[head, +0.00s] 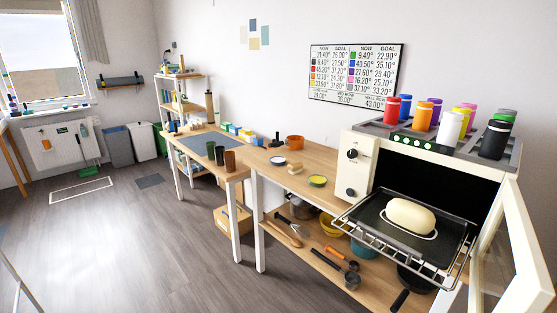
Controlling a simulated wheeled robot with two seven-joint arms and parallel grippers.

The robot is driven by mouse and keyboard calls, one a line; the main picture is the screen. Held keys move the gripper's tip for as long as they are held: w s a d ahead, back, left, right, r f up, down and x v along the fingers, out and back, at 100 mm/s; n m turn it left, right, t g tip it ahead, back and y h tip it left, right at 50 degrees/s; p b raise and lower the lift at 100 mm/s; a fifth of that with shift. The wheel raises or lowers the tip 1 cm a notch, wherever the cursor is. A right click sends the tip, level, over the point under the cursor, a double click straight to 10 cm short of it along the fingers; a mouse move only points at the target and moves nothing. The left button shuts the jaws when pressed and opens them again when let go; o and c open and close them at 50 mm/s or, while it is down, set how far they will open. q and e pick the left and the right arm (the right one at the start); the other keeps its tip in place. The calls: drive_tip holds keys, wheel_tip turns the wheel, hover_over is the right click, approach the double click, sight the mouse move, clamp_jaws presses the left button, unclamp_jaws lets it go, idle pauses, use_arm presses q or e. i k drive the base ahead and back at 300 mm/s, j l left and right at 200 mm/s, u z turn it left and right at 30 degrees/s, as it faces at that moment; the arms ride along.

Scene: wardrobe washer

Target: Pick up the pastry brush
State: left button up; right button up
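I cannot clearly pick out the pastry brush. Several long-handled utensils lie on the lower shelf of the wooden bench; one has a dark handle and a brown head (291,230), and a dark-handled tool (329,253) lies nearer. They are too small to tell which, if any, is the brush. A small tan and white item (295,167) on the bench top is also unclear. Neither of my grippers is in view.
An oven (358,163) stands at the right, its door (516,250) open and its rack pulled out with a pale loaf on a tray (388,225). Bowls and pans crowd the lower shelf (318,268). The wooden floor (160,240) at left is largely clear.

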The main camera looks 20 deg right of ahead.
sight(294, 168)
drive_tip(key=i+j+z, duration=0.1)
drive_tip(key=i+z, duration=0.3)
drive_tip(key=i+j+z, duration=0.35)
drive_tip(key=i, duration=0.15)
drive_tip(key=i+j+z, duration=0.25)
drive_tip(key=i+z, duration=0.15)
